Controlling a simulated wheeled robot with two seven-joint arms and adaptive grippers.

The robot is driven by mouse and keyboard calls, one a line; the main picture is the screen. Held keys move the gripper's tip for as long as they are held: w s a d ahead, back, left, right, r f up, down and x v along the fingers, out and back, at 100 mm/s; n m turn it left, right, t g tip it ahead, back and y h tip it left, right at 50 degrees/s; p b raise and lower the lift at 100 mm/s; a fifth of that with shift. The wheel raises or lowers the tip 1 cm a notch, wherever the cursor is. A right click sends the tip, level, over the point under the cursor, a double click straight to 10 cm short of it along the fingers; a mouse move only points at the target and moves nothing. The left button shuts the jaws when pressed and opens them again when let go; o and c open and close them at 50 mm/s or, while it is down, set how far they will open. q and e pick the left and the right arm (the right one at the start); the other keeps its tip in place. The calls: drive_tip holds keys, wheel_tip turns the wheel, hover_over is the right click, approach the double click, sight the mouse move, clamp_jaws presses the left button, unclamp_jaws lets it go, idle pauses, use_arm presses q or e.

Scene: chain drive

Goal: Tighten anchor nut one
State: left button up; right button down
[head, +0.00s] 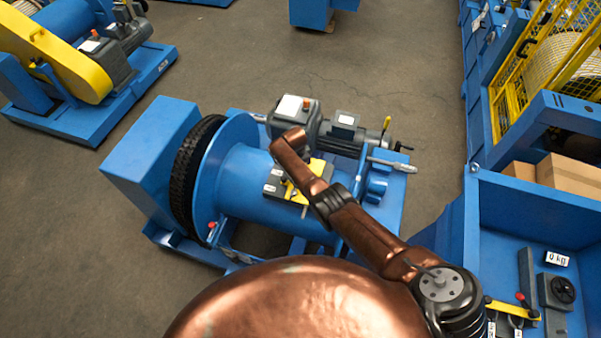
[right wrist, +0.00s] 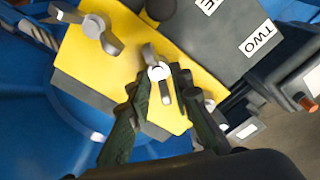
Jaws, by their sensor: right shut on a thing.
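In the right wrist view a yellow plate (right wrist: 205,72) carries grey wing nuts. One wing nut (right wrist: 160,73) sits on a bright stud end between the dark fingers of my right gripper (right wrist: 162,80), which is shut on it. A second wing nut (right wrist: 95,27) stands apart on the plate at upper left. I cannot read which number the held nut bears. In the head view the yellow plate (head: 318,168) lies on top of the blue drum (head: 245,185), partly hidden by my right arm, and the fingers are hard to make out. My left gripper is not in view.
A grey block (right wrist: 215,40) with a "TWO" label (right wrist: 260,38) adjoins the plate. A grey motor (head: 345,132) and a drum flange (head: 215,160) stand close by. A blue bench (head: 510,215) with tools is at right. Open floor (head: 400,70) lies behind the machine.

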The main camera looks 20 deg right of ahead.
drive_tip(key=m+b, duration=0.1)
drive_tip(key=m, duration=0.5)
drive_tip(key=shift+r, duration=0.2)
idle(1.2)
drive_tip(key=c, duration=2.2)
unclamp_jaws()
drive_tip(key=shift+o, duration=0.6)
drive_tip(key=shift+f, duration=0.1)
drive_tip(key=shift+s, duration=0.1)
wheel_tip(320, 180, up, 12)
drive_tip(key=a, duration=0.1)
drive_tip(key=shift+s+a, duration=0.15)
drive_tip(key=shift+s, duration=0.05)
